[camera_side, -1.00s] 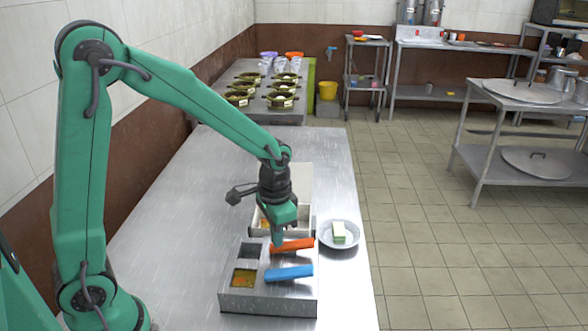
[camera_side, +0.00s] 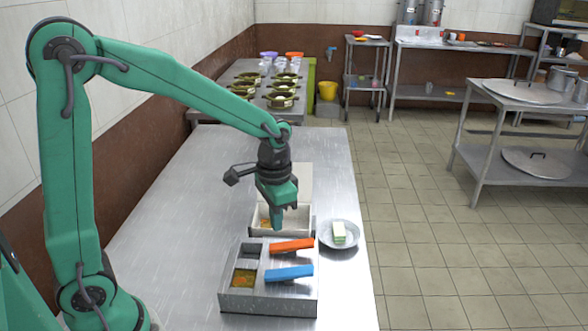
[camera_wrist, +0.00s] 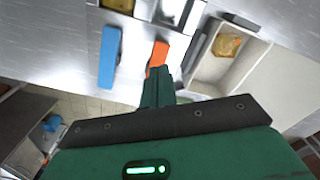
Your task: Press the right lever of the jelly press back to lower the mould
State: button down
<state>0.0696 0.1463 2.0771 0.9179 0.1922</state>
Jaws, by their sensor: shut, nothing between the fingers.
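The jelly press is a grey metal block (camera_side: 268,302) on the table, with two wells on its left part. The nearer well (camera_side: 243,279) shows orange and green content; the farther well (camera_side: 250,250) looks grey and dark. An orange lever (camera_side: 291,245) and a blue lever (camera_side: 289,272) lie on its top, side by side. They also show in the wrist view, orange (camera_wrist: 157,56) and blue (camera_wrist: 109,55). My gripper (camera_side: 277,226) is shut and empty, pointing down just beyond the orange lever's left part. I cannot tell if it touches the lever.
A white open box (camera_side: 300,232) with a raised lid stands behind the press, close to my gripper. A plate (camera_side: 339,235) with a pale green-and-white block is to the right, near the table edge. The table (camera_side: 170,230) left of the press is clear. Several pots stand on the far table.

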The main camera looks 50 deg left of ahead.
jog(key=shift+r, duration=1.7)
jog(key=shift+r, duration=0.1)
jog(key=s+a+r+n+t, duration=0.1)
jog(key=s+r+t, duration=0.1)
jog(key=s, duration=0.5)
jog(key=s+a+r+n+t, duration=0.1)
jog(key=s+r+n+t, duration=0.1)
jog(key=s+r, duration=0.3)
jog(key=shift+s+a+r+t, duration=0.25)
jog(key=shift+s+t, duration=0.55)
jog(key=shift+s, duration=0.25)
